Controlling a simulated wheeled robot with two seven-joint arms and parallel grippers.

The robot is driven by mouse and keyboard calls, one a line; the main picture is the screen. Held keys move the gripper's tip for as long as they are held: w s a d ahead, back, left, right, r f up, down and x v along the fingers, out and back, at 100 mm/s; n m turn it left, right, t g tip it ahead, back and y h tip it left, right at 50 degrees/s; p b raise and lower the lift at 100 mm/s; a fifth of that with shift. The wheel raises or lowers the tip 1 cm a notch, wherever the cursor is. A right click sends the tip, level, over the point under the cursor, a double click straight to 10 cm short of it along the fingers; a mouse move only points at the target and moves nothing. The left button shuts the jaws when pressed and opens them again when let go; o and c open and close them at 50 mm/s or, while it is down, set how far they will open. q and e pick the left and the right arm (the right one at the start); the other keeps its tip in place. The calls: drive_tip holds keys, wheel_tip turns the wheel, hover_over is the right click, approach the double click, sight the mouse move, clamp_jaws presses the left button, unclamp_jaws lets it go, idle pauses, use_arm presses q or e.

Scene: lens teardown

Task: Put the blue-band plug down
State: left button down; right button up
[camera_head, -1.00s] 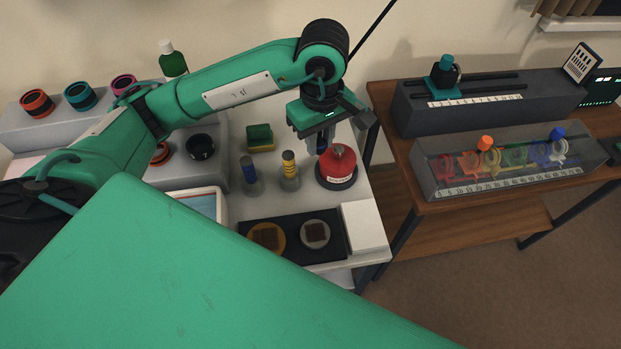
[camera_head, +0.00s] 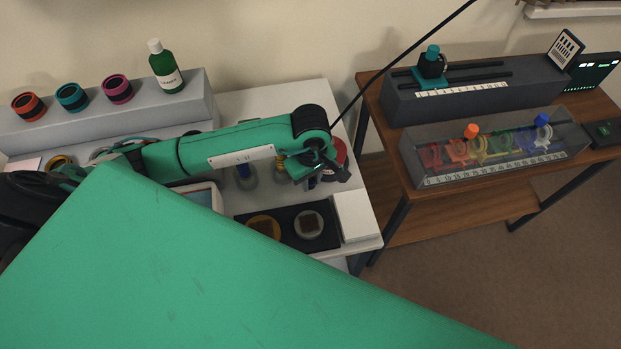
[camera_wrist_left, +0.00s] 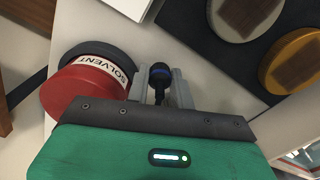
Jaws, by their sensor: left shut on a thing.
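My left gripper (camera_head: 313,180) hangs low over the front right of the white table (camera_head: 290,98). In the left wrist view its two fingers (camera_wrist_left: 160,90) are shut on the blue-band plug (camera_wrist_left: 159,80), a dark piece with a rounded end and a blue ring. In the head view the plug cannot be made out behind the wrist. The red solvent container (camera_wrist_left: 88,95) stands just left of the fingers in the wrist view; in the head view the red container (camera_head: 341,153) is partly covered by my arm. My right gripper is not in view.
A black tray (camera_head: 286,222) with two round pieces and a white block (camera_head: 356,215) are near the gripper. A blue-marked bottle (camera_head: 245,177) and a yellow-marked one (camera_head: 280,166) stand close to the arm. A wooden bench (camera_head: 385,155) is at right.

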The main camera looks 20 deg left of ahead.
use_arm(q)
drive_tip(key=shift+f, duration=0.55)
drive_tip(key=shift+f, duration=0.2)
drive_tip(key=c, duration=1.5)
unclamp_jaws()
drive_tip(key=shift+r, duration=0.1)
drive_tip(key=shift+r, duration=0.1)
